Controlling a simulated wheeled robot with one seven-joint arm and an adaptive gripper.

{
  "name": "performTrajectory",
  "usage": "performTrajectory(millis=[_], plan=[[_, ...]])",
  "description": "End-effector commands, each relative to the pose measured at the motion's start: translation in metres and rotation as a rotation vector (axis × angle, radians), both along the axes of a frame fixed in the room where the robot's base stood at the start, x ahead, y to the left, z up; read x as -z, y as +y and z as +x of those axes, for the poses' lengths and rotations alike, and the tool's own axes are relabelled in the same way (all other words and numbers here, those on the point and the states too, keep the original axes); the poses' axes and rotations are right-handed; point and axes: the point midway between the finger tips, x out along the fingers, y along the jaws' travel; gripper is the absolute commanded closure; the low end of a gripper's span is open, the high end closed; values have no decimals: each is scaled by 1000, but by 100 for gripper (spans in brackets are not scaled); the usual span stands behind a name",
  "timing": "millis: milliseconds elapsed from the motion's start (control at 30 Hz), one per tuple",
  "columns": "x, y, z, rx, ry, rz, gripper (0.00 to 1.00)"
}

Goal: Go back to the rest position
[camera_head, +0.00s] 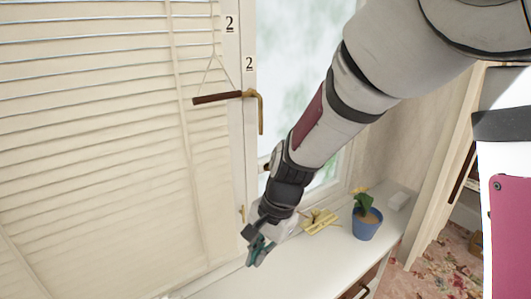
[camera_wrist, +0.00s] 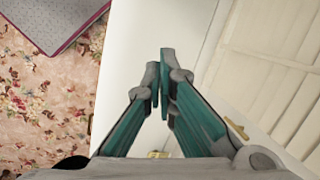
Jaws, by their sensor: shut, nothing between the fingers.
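My gripper (camera_head: 258,248) hangs at the end of my arm, low in front of the window and above the white sill. In the wrist view my gripper (camera_wrist: 160,85) shows its two teal fingers closed together with nothing between them. My arm reaches down from the upper right of the head view. The white sill top (camera_wrist: 140,35) lies under the fingers in the wrist view.
A window handle (camera_head: 259,112) and blinds (camera_head: 100,130) are left of my arm. A blue flowerpot (camera_head: 367,224) and a yellow object (camera_head: 320,221) stand on the sill (camera_head: 320,265). Floral carpet (camera_wrist: 50,110) lies below, with a grey pink-edged item (camera_wrist: 50,18) on it.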

Motion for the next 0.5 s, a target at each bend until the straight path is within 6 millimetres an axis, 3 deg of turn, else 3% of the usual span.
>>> performTrajectory(millis=[33, 200, 500], plan=[[-22, -13, -2, -30, -44, 2, 100], [-77, -55, -17, -152, -171, -25, 100], [-149, -127, -66, -344, -377, -143, 100]])
